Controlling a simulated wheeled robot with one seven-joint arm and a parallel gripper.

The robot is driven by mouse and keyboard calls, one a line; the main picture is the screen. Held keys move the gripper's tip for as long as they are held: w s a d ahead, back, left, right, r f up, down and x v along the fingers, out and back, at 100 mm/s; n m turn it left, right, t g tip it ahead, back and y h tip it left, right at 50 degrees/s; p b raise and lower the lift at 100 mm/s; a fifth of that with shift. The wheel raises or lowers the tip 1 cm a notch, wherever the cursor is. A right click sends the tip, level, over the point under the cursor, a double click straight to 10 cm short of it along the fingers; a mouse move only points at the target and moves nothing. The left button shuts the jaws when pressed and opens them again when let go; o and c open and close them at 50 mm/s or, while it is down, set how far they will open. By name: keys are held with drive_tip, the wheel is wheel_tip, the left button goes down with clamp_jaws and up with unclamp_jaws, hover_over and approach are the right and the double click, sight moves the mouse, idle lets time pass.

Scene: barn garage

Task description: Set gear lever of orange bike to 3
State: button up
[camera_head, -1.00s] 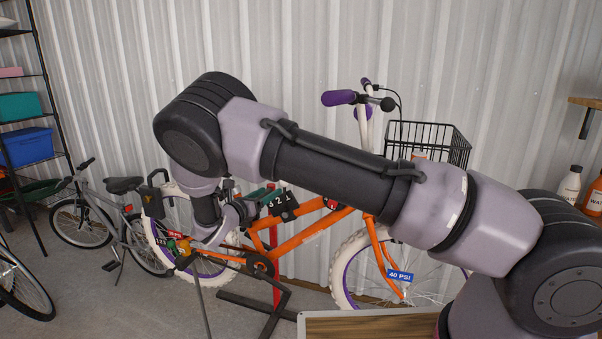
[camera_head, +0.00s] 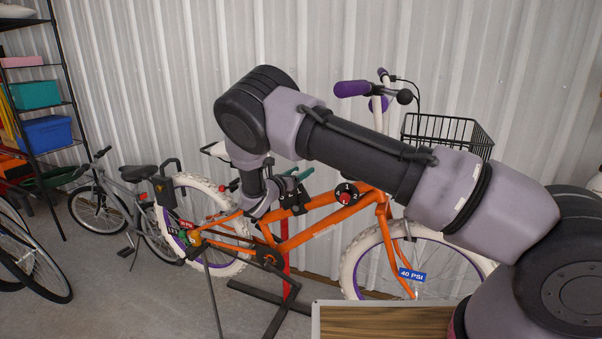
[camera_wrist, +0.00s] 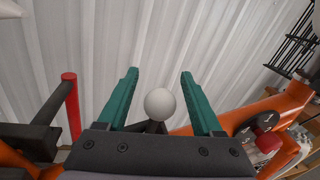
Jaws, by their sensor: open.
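The orange bike (camera_head: 328,222) stands against the corrugated wall in the head view. A dark number plate (camera_head: 291,198) sits on its frame, partly hidden by my gripper (camera_head: 298,180). In the wrist view, my gripper (camera_wrist: 159,74) is open, with its two teal fingers apart. A white ball knob (camera_wrist: 160,104), seemingly the gear lever's, shows between the fingers on a dark base, with gaps on both sides. I cannot tell its depth or which number the lever points to. In the head view the knob is hidden by my arm.
A red dial with black numbered discs (camera_head: 346,196) is on the frame right of the plate; it also shows in the wrist view (camera_wrist: 268,140). A red post (camera_wrist: 70,105) stands left of the fingers. A wooden-topped surface (camera_head: 385,322) is in front. A grey bike (camera_head: 125,205) stands left.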

drive_tip(key=shift+w, duration=0.1)
clamp_jaws()
idle(1.4)
